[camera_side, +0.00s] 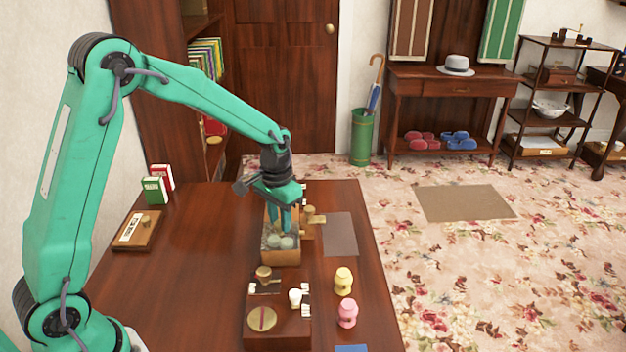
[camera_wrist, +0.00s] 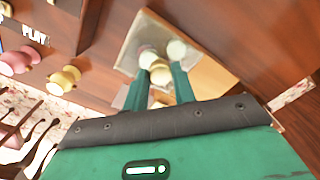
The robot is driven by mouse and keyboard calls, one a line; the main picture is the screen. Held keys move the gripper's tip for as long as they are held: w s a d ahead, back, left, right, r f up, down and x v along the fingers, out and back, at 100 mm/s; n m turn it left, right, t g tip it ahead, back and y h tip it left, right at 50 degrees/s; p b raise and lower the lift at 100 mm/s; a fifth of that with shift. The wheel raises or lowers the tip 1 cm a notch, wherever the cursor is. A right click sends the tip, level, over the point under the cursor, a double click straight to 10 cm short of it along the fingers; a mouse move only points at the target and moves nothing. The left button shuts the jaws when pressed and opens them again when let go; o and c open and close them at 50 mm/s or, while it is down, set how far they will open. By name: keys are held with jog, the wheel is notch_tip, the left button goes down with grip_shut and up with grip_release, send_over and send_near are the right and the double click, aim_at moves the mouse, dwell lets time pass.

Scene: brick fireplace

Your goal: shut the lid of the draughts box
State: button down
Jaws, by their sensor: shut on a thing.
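The draughts box, as far as I can tell, is the narrow wooden box (camera_side: 281,258) in the middle of the table. Its top shows pale, greenish rounded shapes, and I cannot tell how far its lid is open. In the wrist view the box appears as a pale-rimmed panel (camera_wrist: 133,42) with several cream and white rounded pieces. My gripper (camera_side: 280,228) points down over the box. In the wrist view its fingertips (camera_wrist: 160,82) are at a cream round piece (camera_wrist: 159,71), closed on it. Whether this piece belongs to the lid is unclear. The fingers hide part of the box.
A dark wooden box with a brass disc (camera_side: 262,318) stands in front. Yellow (camera_side: 343,281) and pink (camera_side: 347,313) pieces stand to its right.

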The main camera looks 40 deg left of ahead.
aim_at(278, 226)
jog(key=c, duration=1.1)
grip_release()
jog(key=shift+s+d, duration=0.15)
jog(key=shift+d, duration=0.05)
jog(key=shift+c, duration=0.2)
jog(key=shift+r, duration=0.2)
notch_tip(278, 226, up, 7)
jog(key=shift+f, duration=0.1)
jog(key=shift+r, duration=0.35)
jog(key=s+r+t, duration=0.2)
jog(key=s+r, duration=0.2)
jog(key=s, duration=0.7)
jog(key=s+d+r+t, duration=0.1)
jog(key=s+r+t, duration=0.2)
jog(key=s, duration=0.8)
notch_tip(278, 226, up, 2)
jog(key=shift+s+r+t, duration=0.2)
jog(key=shift+s+t, duration=0.05)
jog(key=shift+t, duration=0.05)
